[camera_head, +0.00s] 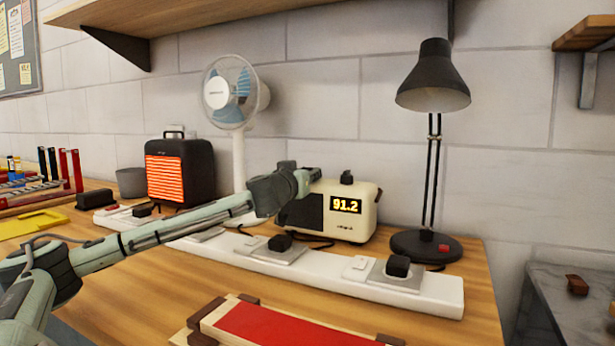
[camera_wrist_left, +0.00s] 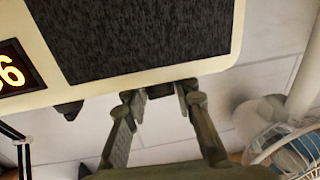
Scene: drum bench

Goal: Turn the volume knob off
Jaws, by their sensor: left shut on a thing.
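The cream radio (camera_head: 357,205) stands on the bench with a dark speaker face and a lit display (camera_head: 345,205) reading 91.2. A dark knob (camera_head: 347,177) stands free on its top, right of my gripper. My left gripper (camera_head: 308,176) is at the left part of the radio's top. The left wrist view shows the radio upside down, with the free knob (camera_wrist_left: 68,110) and a second black knob (camera_wrist_left: 160,90) between the fingertips of my left gripper (camera_wrist_left: 161,94). The gripper is shut on that second knob, which it hides in the head view. No knob label is readable. My right gripper is out of view.
A white power strip (camera_head: 335,285) runs in front of the radio. A black lamp (camera_head: 428,245) stands to its right. A fan (camera_head: 238,150) and an orange-lit heater (camera_head: 180,172) stand to its left. A red-topped object (camera_head: 285,328) lies at the front edge.

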